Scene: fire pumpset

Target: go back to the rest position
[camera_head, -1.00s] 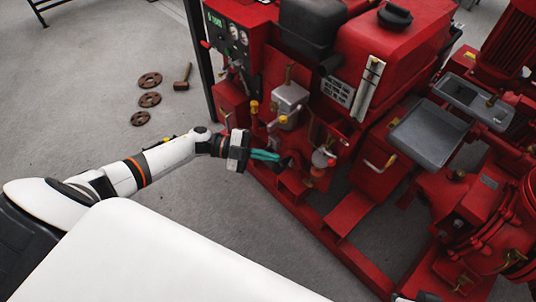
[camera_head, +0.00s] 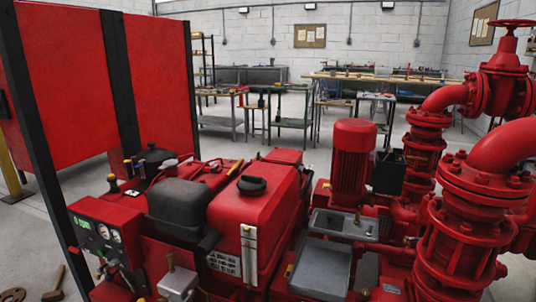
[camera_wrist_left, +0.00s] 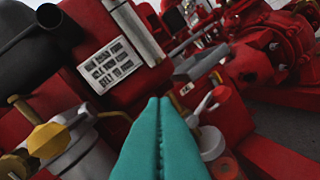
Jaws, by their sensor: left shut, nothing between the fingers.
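My left gripper (camera_wrist_left: 158,105) shows in the left wrist view. Its two teal fingers are pressed together with nothing between them. It points toward the red pumpset, and a white label plate (camera_wrist_left: 109,65) with dark text lies beyond the fingertips. A yellow valve handle (camera_wrist_left: 48,140) is at the left, and a white lever (camera_wrist_left: 212,100) is at the right of the fingers. Neither of my grippers shows in the head view, which looks over the top of the red pumpset (camera_head: 262,208).
A grey tray (camera_head: 321,268) and large red pipes (camera_head: 480,190) stand at the right. A red panel (camera_head: 62,75) with black posts is at the left. Workbenches (camera_head: 375,80) line the back. A mallet (camera_head: 53,284) lies on the floor at lower left.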

